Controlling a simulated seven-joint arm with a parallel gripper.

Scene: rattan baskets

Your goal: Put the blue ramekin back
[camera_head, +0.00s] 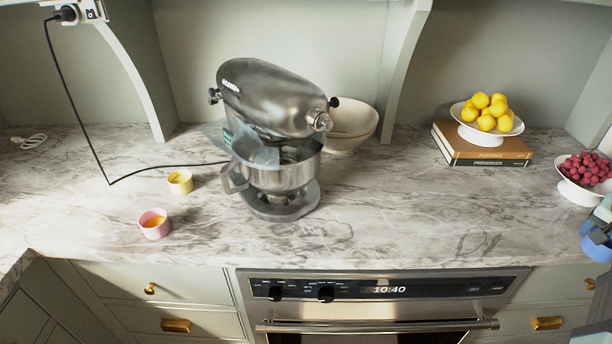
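The blue ramekin (594,250) is at the right edge of the head view, partly cut off by the frame. My gripper (598,236) is there too, with its dark fingers at the ramekin's rim; it appears shut on it. Whether the ramekin is held above the counter or touches it is hard to tell.
A stand mixer (272,95) with a metal bowl stands mid-counter, with a pale bowl (350,143) behind it. Its black cord (75,115) runs left. Lemons (487,111) on a stand over books and a bowl of red fruit (588,169) are at the right. The counter's centre right is clear.

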